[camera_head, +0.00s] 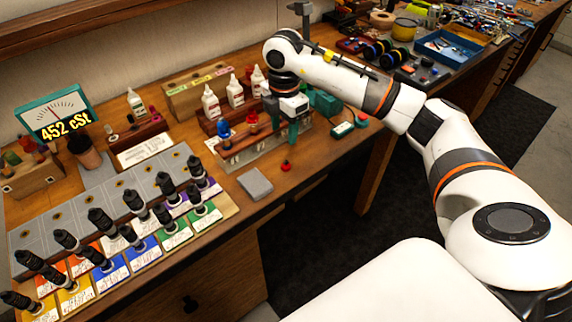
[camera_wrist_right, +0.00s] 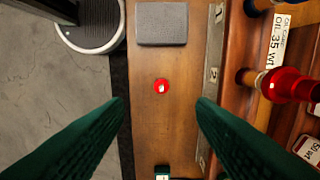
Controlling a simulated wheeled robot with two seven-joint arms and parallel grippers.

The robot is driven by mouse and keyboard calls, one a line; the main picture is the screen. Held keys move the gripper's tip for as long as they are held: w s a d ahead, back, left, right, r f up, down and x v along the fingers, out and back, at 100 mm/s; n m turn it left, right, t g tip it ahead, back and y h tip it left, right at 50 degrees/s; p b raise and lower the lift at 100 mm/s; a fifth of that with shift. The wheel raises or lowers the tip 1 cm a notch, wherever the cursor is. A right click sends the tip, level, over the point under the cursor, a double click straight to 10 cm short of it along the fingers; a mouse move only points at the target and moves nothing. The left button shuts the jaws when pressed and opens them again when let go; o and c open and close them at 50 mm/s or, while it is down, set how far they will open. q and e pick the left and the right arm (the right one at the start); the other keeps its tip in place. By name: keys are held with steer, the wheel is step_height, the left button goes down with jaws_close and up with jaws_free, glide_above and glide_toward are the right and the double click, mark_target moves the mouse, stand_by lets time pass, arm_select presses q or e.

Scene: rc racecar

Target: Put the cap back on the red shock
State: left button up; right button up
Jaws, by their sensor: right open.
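The small red cap (camera_head: 286,166) lies on the bare wood near the bench's front edge. In the right wrist view the cap (camera_wrist_right: 162,86) is between and ahead of my green fingertips, untouched. The red shock (camera_head: 252,118) stands in a wooden rack beside the blue shock (camera_head: 224,128). In the right wrist view the red shock (camera_wrist_right: 288,85) is at the right. My right gripper (camera_head: 293,130) is above the bench by the rack's right end. Its fingers (camera_wrist_right: 160,108) are wide open and empty. My left gripper is not in view.
A grey pad (camera_head: 256,184) lies near the cap, by the bench edge. White oil bottles (camera_head: 235,92) stand behind the rack. Several black shocks stand on coloured cards (camera_head: 143,250) at the left. A viscosity gauge (camera_head: 55,115) reads 452 cSt.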

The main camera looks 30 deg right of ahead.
stand_by(0.3)
steer(key=p, duration=0.2)
glide_above(286, 161)
steer(key=f, duration=0.6)
steer(key=shift+s+a, duration=0.1)
steer(key=shift+a, duration=0.2)
steer(key=shift+f, duration=0.4)
steer(key=shift+d+f+p, duration=0.1)
steer(key=shift+f+p, duration=0.2)
steer(key=shift+p, duration=0.15)
steer(key=f, duration=0.2)
steer(key=f+p, duration=0.1)
steer(key=shift+d+f+p, duration=0.2)
steer(key=shift+f+p, duration=0.1)
steer(key=shift+f, duration=0.5)
